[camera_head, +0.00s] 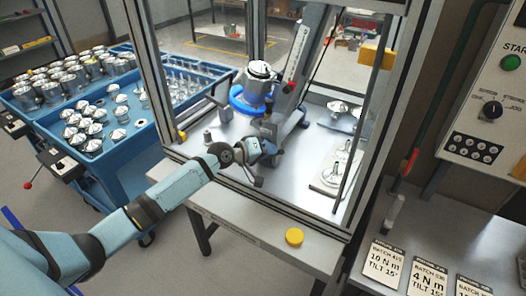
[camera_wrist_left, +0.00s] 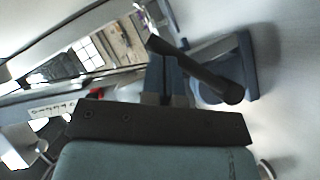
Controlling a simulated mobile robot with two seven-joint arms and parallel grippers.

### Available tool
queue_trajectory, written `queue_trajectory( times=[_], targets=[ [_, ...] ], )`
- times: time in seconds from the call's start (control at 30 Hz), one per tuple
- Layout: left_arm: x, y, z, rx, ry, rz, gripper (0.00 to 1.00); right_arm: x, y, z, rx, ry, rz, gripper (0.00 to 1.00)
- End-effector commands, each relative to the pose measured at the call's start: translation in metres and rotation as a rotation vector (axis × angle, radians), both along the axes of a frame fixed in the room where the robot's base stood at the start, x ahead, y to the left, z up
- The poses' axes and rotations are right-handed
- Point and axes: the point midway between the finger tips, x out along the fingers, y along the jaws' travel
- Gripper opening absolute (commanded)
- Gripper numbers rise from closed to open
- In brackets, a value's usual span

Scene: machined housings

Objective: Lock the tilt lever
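A tilting fixture with a blue ring (camera_head: 246,101) carries a silver housing (camera_head: 259,78) inside the framed cell. My left gripper (camera_head: 268,152) is low in front of this fixture. In the left wrist view, a dark bar with a rounded end, seemingly the tilt lever (camera_wrist_left: 205,72), runs slantwise across the tips of the left gripper's fingers (camera_wrist_left: 167,75). The fingers look close together. I cannot tell whether they grip the bar or only stand against it. A blue-grey block (camera_wrist_left: 238,65) sits behind the bar. My right gripper is not in view.
Posts of the cell frame (camera_head: 158,75) stand close to my left arm. A blue cart (camera_head: 120,140) with many metal parts is at left. A yellow cap (camera_head: 294,237) lies on the front ledge. Batch cards (camera_head: 384,259) with torque and tilt values lie at right.

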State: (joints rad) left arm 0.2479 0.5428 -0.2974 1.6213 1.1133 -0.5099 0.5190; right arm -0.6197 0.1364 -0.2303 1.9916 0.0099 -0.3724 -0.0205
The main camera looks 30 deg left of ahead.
Motion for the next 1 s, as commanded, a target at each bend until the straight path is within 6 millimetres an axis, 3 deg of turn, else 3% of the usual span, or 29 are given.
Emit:
queue_trajectory(
  times=[0.4, 1.0],
  targets=[
    [0.003, -0.011, -0.013, -0.002, -0.001, 0.000, 0.00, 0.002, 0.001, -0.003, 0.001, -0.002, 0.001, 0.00],
    [0.003, -0.013, -0.014, -0.003, -0.003, 0.001, 0.00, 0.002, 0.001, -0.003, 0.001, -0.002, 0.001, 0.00]
  ],
)
